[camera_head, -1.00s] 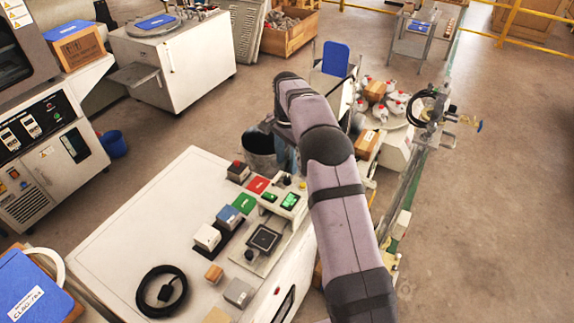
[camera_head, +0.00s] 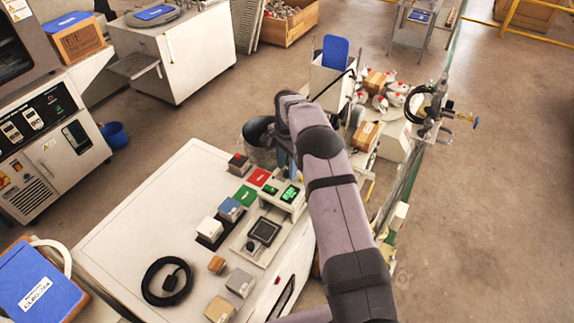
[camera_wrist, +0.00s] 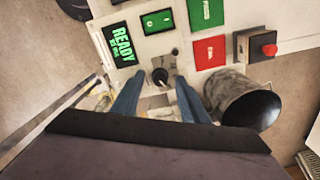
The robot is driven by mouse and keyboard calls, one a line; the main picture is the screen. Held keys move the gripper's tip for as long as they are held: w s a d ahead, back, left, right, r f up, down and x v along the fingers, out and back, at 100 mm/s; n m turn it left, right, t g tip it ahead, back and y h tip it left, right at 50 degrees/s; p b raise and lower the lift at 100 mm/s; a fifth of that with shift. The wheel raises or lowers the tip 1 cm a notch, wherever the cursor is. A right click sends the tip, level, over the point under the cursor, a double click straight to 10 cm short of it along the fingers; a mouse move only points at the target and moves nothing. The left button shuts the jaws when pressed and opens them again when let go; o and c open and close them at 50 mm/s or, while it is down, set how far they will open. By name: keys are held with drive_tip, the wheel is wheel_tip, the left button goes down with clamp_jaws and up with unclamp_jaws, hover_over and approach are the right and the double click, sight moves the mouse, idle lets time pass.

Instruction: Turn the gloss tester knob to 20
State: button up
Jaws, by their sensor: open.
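The gloss tester (camera_head: 263,209) stands on the right part of the white bench, with a lit green display. In the wrist view the display (camera_wrist: 121,44) reads READY, with smaller text below that I cannot read surely. The black knob (camera_wrist: 160,76) sits on a small grey plate at the tester's edge. My gripper (camera_wrist: 158,80) is open, its two blue fingers apart on either side of the knob's line. The knob appears between the fingertips, but I cannot tell the height gap or any contact. The number 20 is not readable on the dial.
A red card (camera_wrist: 209,52) and a green card (camera_wrist: 205,13) lie beside the tester. A block with a red button (camera_wrist: 256,46) stands nearby. A dark metal bucket (camera_wrist: 244,101) is beyond the bench edge.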

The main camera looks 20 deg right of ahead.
drive_tip(key=shift+f, duration=0.3)
clamp_jaws()
